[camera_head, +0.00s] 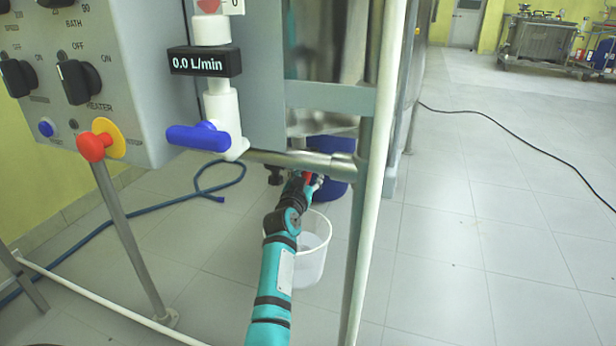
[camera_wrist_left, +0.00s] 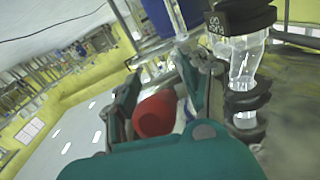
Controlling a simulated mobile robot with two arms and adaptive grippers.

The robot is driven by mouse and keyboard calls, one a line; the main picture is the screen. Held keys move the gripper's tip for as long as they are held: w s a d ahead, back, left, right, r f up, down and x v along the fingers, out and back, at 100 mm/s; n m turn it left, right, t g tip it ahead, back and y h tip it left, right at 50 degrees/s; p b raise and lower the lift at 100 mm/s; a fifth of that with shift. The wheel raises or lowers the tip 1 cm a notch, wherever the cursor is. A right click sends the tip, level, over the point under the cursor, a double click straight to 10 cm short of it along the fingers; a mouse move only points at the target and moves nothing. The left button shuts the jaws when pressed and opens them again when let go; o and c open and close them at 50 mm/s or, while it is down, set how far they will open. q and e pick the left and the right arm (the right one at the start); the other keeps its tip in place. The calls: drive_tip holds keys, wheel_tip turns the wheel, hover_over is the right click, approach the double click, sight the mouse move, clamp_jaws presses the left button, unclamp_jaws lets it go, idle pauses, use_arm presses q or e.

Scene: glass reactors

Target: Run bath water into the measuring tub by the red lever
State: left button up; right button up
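The white measuring tub (camera_head: 312,262) stands on the floor under the reactor frame, partly hidden behind my left arm. My left gripper (camera_head: 306,180) is low by the frame, above the tub. The red lever (camera_head: 309,177) shows as a small red patch at the gripper. In the left wrist view the red lever (camera_wrist_left: 155,116) lies between the two teal fingers (camera_wrist_left: 160,95). The fingers are spread, with a gap seen between the lever and the right-hand finger. My right gripper is not in view.
A blue lever (camera_head: 199,136) sits on a white valve under a display (camera_head: 204,62) reading 0.0 L/min. A control panel (camera_head: 85,60) is at left. A blue hose (camera_head: 150,205) lies on the floor. Floor at right is clear except a black cable.

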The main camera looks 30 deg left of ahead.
use_arm(q)
drive_tip(key=c, duration=0.9)
drive_tip(key=shift+f, duration=0.1)
clamp_jaws()
drive_tip(key=shift+d, duration=0.1)
